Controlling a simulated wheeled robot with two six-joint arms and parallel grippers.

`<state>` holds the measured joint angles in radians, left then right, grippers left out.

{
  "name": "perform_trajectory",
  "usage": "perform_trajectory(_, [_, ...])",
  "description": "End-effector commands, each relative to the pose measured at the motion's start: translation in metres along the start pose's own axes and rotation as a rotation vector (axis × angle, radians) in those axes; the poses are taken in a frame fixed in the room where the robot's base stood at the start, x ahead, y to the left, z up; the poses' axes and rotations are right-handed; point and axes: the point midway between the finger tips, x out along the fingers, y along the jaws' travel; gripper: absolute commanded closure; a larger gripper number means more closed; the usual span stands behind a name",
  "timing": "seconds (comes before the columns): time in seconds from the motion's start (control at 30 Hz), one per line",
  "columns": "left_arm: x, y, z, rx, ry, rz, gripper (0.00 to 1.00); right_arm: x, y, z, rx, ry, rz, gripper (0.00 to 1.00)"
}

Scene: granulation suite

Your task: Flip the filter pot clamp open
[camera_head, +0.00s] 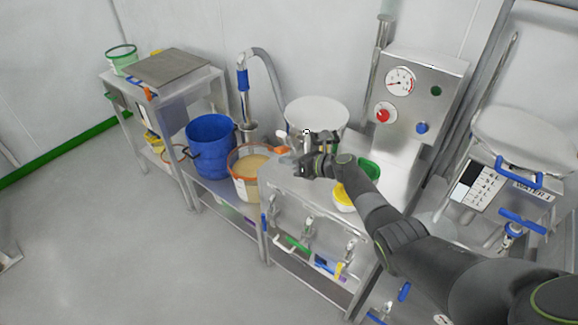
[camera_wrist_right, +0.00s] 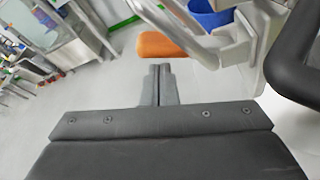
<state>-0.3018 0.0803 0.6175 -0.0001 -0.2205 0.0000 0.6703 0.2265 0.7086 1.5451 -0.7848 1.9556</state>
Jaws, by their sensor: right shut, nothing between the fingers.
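The filter pot (camera_head: 317,108) is a round, pale-lidded vessel at the back of the metal bench. A clamp with an orange grip (camera_head: 281,139) shows at its left front side. In the right wrist view the orange grip (camera_wrist_right: 166,45) lies just beyond my fingertips, with the metal clamp linkage (camera_wrist_right: 200,50) to its right. I cannot tell whether the fingers touch the grip. My right gripper (camera_head: 299,158) is in front of the pot; its fingers (camera_wrist_right: 158,70) are shut together and empty. My left gripper is not in view.
A bucket of tan material (camera_head: 247,190) and a blue bucket (camera_head: 210,158) stand left of the pot. A yellow-and-white tub (camera_head: 343,197) is near my right forearm. A control box with a gauge (camera_head: 412,95) stands to the right. The left floor is clear.

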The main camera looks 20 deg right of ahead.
Motion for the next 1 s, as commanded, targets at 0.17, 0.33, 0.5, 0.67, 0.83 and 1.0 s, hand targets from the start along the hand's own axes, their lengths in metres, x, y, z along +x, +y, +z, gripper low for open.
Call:
perform_trajectory(0.17, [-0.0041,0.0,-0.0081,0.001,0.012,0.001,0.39,-0.0016,0.0007,0.0048,-0.004,0.0,-0.001,1.0])
perform_trajectory(0.33, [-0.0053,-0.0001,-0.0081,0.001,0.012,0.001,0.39,-0.0021,0.0006,0.0062,-0.005,0.001,-0.002,1.0])
perform_trajectory(0.5, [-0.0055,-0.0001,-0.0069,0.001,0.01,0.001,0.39,-0.0022,0.0005,0.0064,-0.005,0.001,-0.002,1.0])
perform_trajectory(0.67, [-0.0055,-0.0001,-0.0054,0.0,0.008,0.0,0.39,-0.0022,0.0004,0.0064,-0.006,0.001,-0.002,1.0])
perform_trajectory(0.83, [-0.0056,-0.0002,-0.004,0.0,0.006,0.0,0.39,-0.0022,0.0005,0.0064,-0.006,0.001,-0.002,1.0])
perform_trajectory(1.0, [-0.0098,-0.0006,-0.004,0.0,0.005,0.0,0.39,-0.0032,0.0026,0.0087,-0.006,0.001,-0.002,1.0])
